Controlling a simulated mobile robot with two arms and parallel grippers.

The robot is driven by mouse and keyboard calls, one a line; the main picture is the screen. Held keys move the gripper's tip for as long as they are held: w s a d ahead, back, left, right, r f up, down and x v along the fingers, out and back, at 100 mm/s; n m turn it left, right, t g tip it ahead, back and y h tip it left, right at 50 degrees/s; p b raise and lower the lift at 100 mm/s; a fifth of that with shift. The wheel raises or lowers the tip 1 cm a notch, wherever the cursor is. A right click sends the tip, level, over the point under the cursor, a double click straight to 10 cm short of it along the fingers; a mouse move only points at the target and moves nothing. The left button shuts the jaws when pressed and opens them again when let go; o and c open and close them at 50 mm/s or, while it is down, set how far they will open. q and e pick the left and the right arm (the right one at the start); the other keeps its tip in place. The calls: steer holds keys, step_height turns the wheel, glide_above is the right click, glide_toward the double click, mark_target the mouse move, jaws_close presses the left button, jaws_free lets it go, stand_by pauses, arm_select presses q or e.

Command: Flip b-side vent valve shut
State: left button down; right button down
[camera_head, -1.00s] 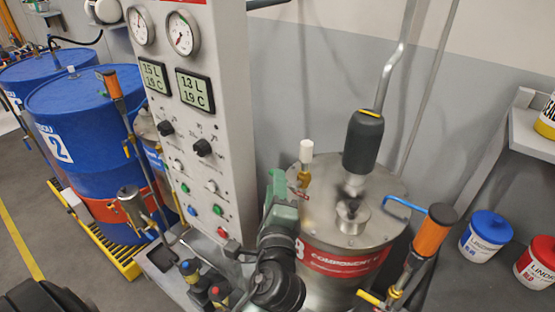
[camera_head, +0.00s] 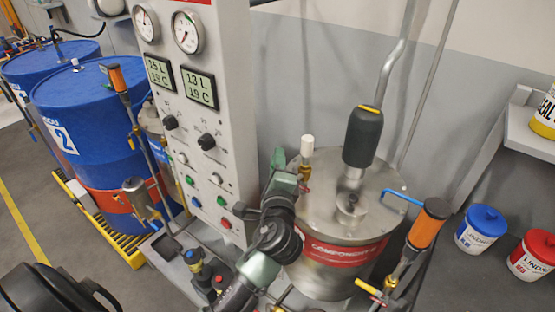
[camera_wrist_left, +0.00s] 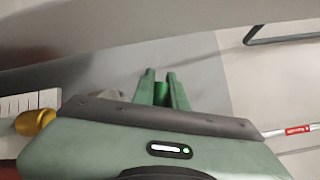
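The vent valve (camera_head: 306,170) stands on the lid of the B-side tank (camera_head: 340,262), which has a red "Component" label. It is brass with a white cap, and a small red handle shows at its base. My left gripper (camera_head: 280,158) is green and points up just left of the valve, apparently apart from it. In the left wrist view its two fingers (camera_wrist_left: 165,88) stand close together with a narrow dark gap and nothing visible between them. A brass and white part (camera_wrist_left: 36,122), probably the valve, shows left of the fingers. My right gripper is not in view.
A grey panel (camera_head: 205,120) with gauges and knobs stands left of the tank. A black-sleeved pipe (camera_head: 362,138) rises from the lid. An orange-handled lever (camera_head: 428,225) and a blue handle (camera_head: 402,199) are at its right. Blue and red pails (camera_head: 481,232) stand farther right.

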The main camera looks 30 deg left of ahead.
arm_select(q)
step_height(320, 180, down, 2)
steer(key=n+g+h+p, duration=0.1)
steer(key=n+p, duration=0.1)
steer(key=p, duration=0.2)
steer(key=shift+g, duration=0.3)
steer(key=c, duration=1.4)
jaws_free()
steer(key=shift+c, duration=0.2)
steer(key=b+v, duration=0.2)
steer(key=v, duration=0.5)
steer(key=shift+s, duration=0.4)
